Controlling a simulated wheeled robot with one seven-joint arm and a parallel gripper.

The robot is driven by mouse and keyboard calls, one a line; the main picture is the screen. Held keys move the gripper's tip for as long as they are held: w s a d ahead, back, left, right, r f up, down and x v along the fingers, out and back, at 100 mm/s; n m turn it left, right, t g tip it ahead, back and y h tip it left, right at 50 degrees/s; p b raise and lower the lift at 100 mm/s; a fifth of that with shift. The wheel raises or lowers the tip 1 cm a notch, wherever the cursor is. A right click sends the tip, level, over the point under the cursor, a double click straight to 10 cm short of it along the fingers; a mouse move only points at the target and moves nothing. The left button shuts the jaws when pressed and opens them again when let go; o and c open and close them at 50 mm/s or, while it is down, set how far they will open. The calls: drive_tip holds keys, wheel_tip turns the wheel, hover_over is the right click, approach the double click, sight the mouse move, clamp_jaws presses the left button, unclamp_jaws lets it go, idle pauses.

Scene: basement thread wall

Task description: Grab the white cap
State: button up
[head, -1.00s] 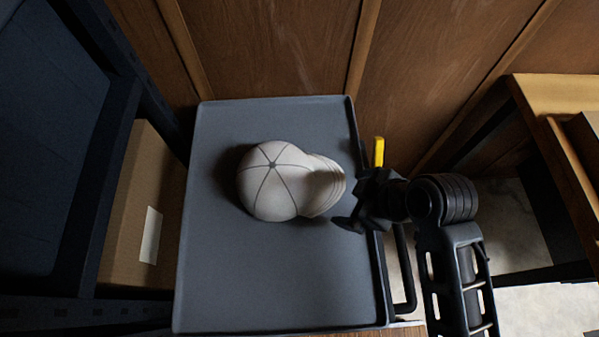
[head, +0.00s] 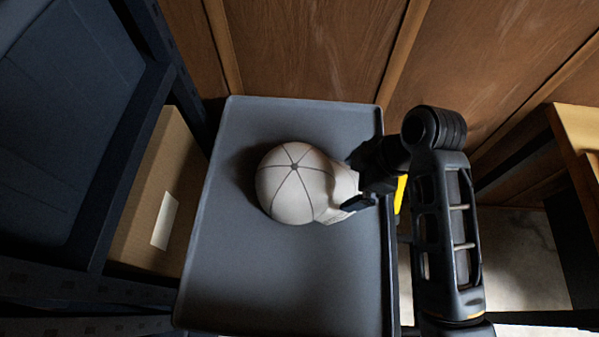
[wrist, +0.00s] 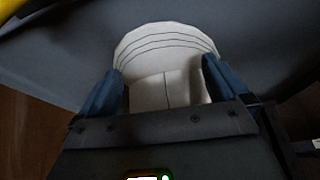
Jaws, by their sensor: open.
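The white cap (head: 293,183) with dark seams lies crown up on a grey tray (head: 270,285), its brim pointing right. My gripper (head: 353,186) is at the brim's right end in the head view, and the arm covers part of the brim. In the wrist view the white cap's brim (wrist: 168,45), with its stitched lines, lies between and beyond the two blue fingers of my gripper (wrist: 160,85). The fingers are apart, one on each side of the brim. I cannot tell whether they touch it.
A cardboard box (head: 160,195) with a white label stands on a dark shelf (head: 70,120) to the left. A brown panelled wall (head: 310,50) is behind the tray. A wooden table (head: 580,140) is at the right. The tray's front part is clear.

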drive_tip(key=shift+x, duration=1.3)
drive_tip(key=shift+c, duration=0.4)
drive_tip(key=c, duration=0.7)
drive_tip(key=shift+o, duration=0.2)
drive_tip(key=shift+r, duration=0.15)
drive_tip(key=shift+r, duration=0.55)
wheel_tip(320, 180, up, 3)
drive_tip(key=shift+f, duration=0.2)
drive_tip(key=d+r+p, duration=0.3)
drive_tip(key=d+r, duration=0.4)
drive_tip(key=d, duration=0.4)
drive_tip(key=shift+s+d, duration=0.35)
drive_tip(key=shift+s, duration=0.1)
